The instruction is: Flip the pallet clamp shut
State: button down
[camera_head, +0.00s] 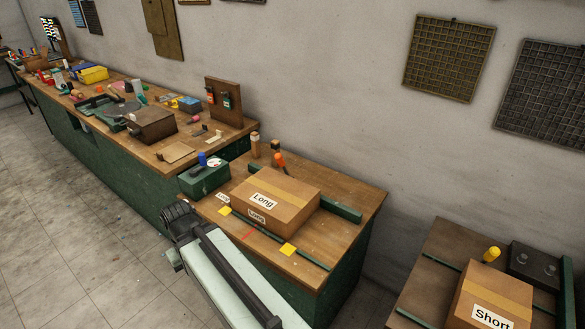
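No part is labelled as the pallet clamp. An orange upright handle (280,160) stands tilted behind the carton marked "Long" (290,192), on the middle wooden-topped bench. A yellow-topped handle (491,254) stands behind the carton marked "Short" (510,290) on the right bench. My arm shows at the bottom centre, in front of the middle bench; I see no gripper fingers.
The middle bench top (330,230) carries green rails, yellow squares and a red mark. A long cluttered bench (175,152) runs away to the left. A dark box (533,265) stands at the back of the right bench. Tiled floor (90,220) is clear at the left.

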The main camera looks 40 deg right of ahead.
aim_at(280, 160)
jog(key=z, duration=0.1)
jog(key=i, duration=1)
jog(key=u, duration=0.05)
